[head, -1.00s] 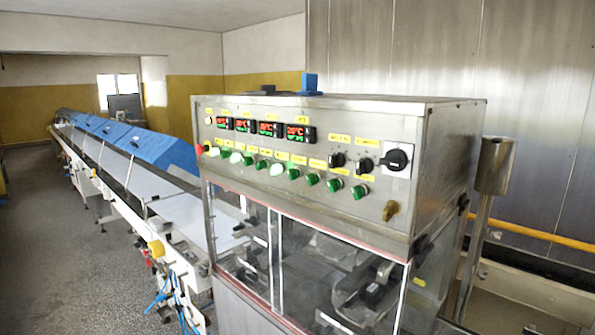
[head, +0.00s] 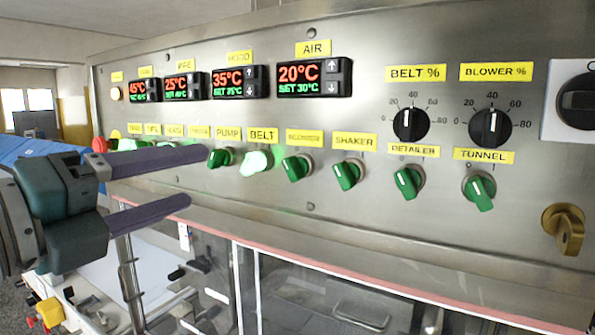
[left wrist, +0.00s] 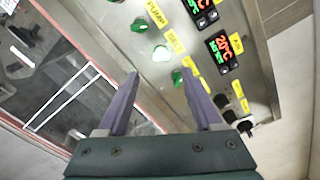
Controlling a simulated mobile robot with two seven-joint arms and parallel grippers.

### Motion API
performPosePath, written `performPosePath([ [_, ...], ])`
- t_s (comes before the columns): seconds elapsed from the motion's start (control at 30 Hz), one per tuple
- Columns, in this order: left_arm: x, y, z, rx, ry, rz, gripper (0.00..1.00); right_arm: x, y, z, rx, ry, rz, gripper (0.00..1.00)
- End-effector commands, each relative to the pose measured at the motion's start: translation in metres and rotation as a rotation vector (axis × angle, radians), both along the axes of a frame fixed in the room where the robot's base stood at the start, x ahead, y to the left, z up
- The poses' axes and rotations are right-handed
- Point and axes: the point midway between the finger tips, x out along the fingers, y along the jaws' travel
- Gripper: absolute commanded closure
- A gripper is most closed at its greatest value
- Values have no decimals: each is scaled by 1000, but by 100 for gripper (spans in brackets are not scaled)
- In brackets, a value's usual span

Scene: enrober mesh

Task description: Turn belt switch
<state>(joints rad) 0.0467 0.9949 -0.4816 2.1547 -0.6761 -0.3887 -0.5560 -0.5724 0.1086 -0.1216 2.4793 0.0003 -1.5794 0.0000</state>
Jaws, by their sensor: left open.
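The belt switch (head: 257,161) is a knob under the yellow BELT label (head: 262,135) on the steel control panel. It glows pale green-white, so its exact angle is hard to read. In the left wrist view the lit belt switch (left wrist: 160,53) lies just ahead of and between the fingertips, apart from them. My left gripper (head: 197,177) is open and empty, with long purple fingers pointing right, left of the belt switch. Its fingers also show in the left wrist view (left wrist: 159,73). My right gripper is not in view.
The unlit pump switch (head: 220,158) and blower switch (head: 296,167) flank the belt switch closely. Temperature displays (head: 315,78) sit above. Two black dials (head: 411,124) and a brass key knob (head: 565,228) are to the right. Clear guard panels are below.

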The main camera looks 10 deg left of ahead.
Motion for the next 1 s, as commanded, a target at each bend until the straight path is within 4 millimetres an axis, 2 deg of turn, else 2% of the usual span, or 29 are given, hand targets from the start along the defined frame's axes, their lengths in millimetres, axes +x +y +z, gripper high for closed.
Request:
performPosePath([
  [0.17, 18, -6, 7, -3, -2, 2, 32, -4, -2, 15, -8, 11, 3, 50],
  [0.33, 46, -17, 7, -5, 0, 1, 32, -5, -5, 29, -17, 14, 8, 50],
  [0.6, 81, -30, 3, -5, 1, 2, 32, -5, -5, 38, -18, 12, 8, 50],
  [0.8, 90, -33, 1, -4, 3, 1, 32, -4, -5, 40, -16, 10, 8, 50],
  [1.0, 91, -33, 1, -4, 3, 1, 32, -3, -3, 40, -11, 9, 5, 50],
])
